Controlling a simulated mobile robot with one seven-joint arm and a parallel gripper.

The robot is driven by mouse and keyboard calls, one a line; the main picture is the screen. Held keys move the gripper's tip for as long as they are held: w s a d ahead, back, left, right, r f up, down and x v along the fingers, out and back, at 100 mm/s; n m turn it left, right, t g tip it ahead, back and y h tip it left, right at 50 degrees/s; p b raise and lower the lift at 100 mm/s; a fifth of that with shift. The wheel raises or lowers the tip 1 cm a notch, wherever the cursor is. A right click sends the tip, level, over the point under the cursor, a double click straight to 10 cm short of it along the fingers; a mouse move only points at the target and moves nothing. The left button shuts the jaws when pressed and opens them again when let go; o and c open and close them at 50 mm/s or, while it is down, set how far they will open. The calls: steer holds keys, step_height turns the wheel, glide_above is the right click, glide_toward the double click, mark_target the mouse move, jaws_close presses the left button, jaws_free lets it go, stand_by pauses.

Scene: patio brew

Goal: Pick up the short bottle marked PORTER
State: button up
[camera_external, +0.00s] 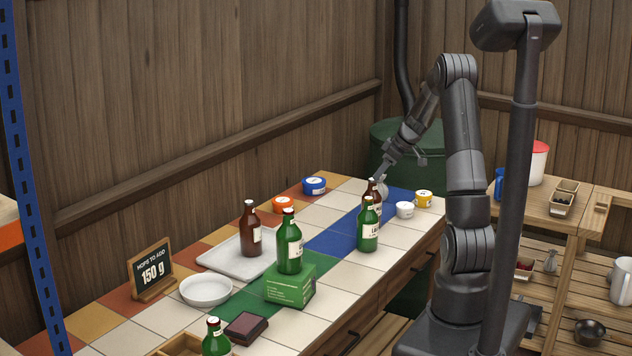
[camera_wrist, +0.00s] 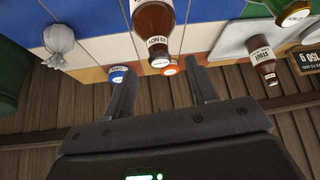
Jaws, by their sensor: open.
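A brown bottle (camera_external: 374,188) stands at the back of the counter, partly hidden behind a green bottle (camera_external: 368,225). In the wrist view this brown bottle (camera_wrist: 153,18) is close and upside down in the picture, with a pale cap and a neck label I cannot read surely. My gripper (camera_wrist: 160,64) is open, its two fingers on either side of the bottle's cap end, with no contact visible. In the external view my gripper (camera_external: 385,172) is beside this bottle's top. Another brown bottle (camera_external: 250,230) stands on a pale tray; its label looks like STOUT in the wrist view (camera_wrist: 262,60).
A green bottle (camera_external: 289,243) stands on a green box (camera_external: 290,287); another (camera_external: 215,338) is in front. Orange (camera_external: 283,204) and blue (camera_external: 314,185) tins stand behind.

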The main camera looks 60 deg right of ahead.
mark_target(370, 185)
steer(key=x, duration=0.7)
steer(key=shift+w+f, duration=0.2)
steer(key=shift+w, duration=0.05)
jaws_close()
stand_by(0.6)
